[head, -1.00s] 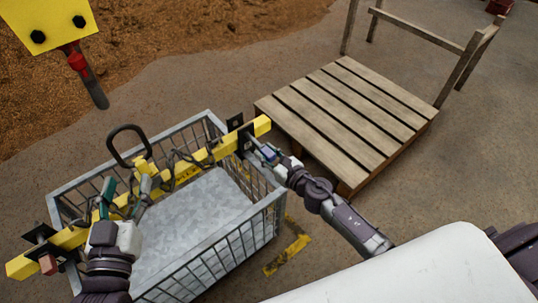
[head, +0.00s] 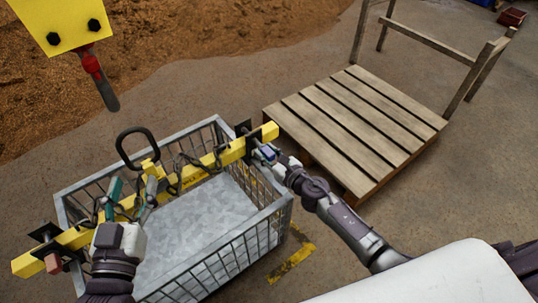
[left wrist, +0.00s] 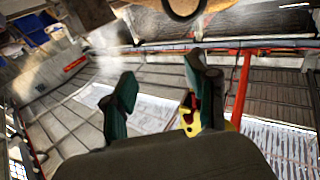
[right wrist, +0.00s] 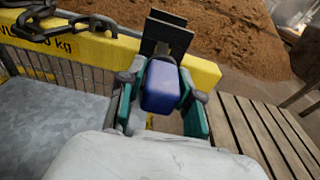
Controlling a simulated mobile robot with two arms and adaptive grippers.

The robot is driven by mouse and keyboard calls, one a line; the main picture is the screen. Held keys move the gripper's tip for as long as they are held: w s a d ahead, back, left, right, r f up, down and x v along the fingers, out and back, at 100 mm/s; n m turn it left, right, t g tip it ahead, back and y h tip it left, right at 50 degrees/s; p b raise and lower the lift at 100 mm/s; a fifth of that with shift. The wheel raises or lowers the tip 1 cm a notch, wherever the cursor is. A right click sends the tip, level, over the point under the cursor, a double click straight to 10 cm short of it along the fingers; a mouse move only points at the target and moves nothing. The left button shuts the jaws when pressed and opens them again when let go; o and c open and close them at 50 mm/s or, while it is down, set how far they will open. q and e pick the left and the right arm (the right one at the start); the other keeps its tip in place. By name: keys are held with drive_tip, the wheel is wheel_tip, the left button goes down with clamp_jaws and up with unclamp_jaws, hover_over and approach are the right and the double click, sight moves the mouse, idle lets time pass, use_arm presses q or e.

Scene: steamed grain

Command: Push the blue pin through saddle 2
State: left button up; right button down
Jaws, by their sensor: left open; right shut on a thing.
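The yellow beam (head: 195,175) lies across the wire basket, with dark saddle plates near each end. The blue pin (right wrist: 161,88) is in my right gripper (right wrist: 160,76), which is shut on it. The pin is in front of the dark plates of the right-hand saddle (right wrist: 167,36); its far end is hidden, so I cannot tell how deep it sits. The head view also shows the blue pin (head: 267,152) beside this saddle (head: 246,134). A red block (head: 53,263) sits at the left-hand saddle (head: 44,233). My left gripper (head: 131,196) is open near the beam's left part.
The wire basket (head: 283,213) has a grey bottom. A yellow plate with a hook (head: 104,90) hangs at upper left. A slatted wooden platform (head: 355,125) stands right of the basket.

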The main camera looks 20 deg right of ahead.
sight(260, 143)
drive_tip(key=shift+r+x, duration=0.1)
drive_tip(key=shift+x, duration=0.65)
drive_tip(key=shift+r+x, duration=0.15)
drive_tip(key=shift+x, duration=0.55)
use_arm(q)
drive_tip(key=shift+d+r+t+b, duration=0.15)
drive_tip(key=shift+r+t, duration=0.25)
drive_tip(key=shift+r, duration=0.2)
drive_tip(key=shift+d+r+t+b, duration=0.15)
drive_tip(key=shift+r+t, duration=0.25)
drive_tip(key=shift+r, duration=0.2)
use_arm(e)
drive_tip(key=shift+w+a, duration=0.1)
drive_tip(key=shift+w, duration=0.3)
use_arm(q)
drive_tip(key=shift+s+r, duration=0.15)
drive_tip(key=shift+r, duration=0.1)
use_arm(e)
drive_tip(key=shift+r, duration=0.15)
drive_tip(key=shift+w+r, duration=0.1)
drive_tip(key=c, duration=1.1)
unclamp_jaws()
drive_tip(key=o, duration=0.4)
drive_tip(key=shift+w+a, duration=0.1)
drive_tip(key=shift+a, duration=0.05)
use_arm(q)
drive_tip(key=shift+a, duration=0.1)
drive_tip(key=shift+r, duration=0.1)
use_arm(e)
drive_tip(key=shift+f, duration=0.2)
